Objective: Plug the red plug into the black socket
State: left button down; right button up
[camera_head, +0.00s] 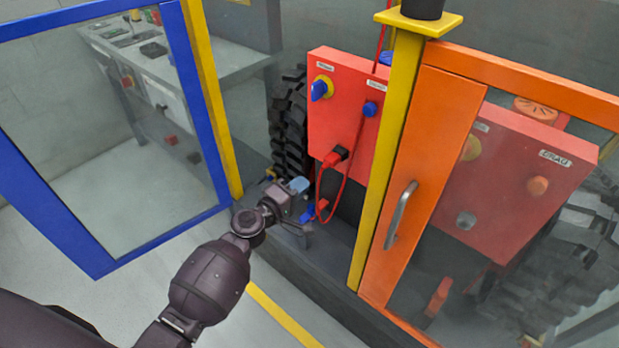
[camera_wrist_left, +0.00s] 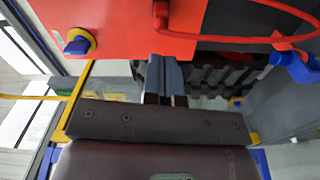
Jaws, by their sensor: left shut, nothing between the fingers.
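A red plug (camera_head: 331,160) sits at the black socket (camera_head: 341,152) low on the front of the red box (camera_head: 345,95). They appear to touch; how deep the plug sits I cannot tell. Its red cable (camera_head: 348,180) loops below and runs up to a blue fitting (camera_head: 370,108). My left gripper (camera_head: 300,186) is below and left of the plug, apart from it, shut and empty. In the left wrist view its closed fingers (camera_wrist_left: 165,75) point toward the lower edge of the box, with the plug (camera_wrist_left: 160,9) at the top edge. My right gripper is out of view.
A blue rotary switch (camera_head: 320,89) is on the box. A blue holder (camera_head: 307,213) is below it, beside my gripper. A yellow post (camera_head: 388,150) and an orange door (camera_head: 425,170) stand right; a blue-framed glass door (camera_head: 215,150) stands left. A black tyre (camera_head: 289,125) is behind.

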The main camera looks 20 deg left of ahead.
pick_arm(q)
jog(key=v, duration=0.6)
jog(key=shift+s, duration=0.3)
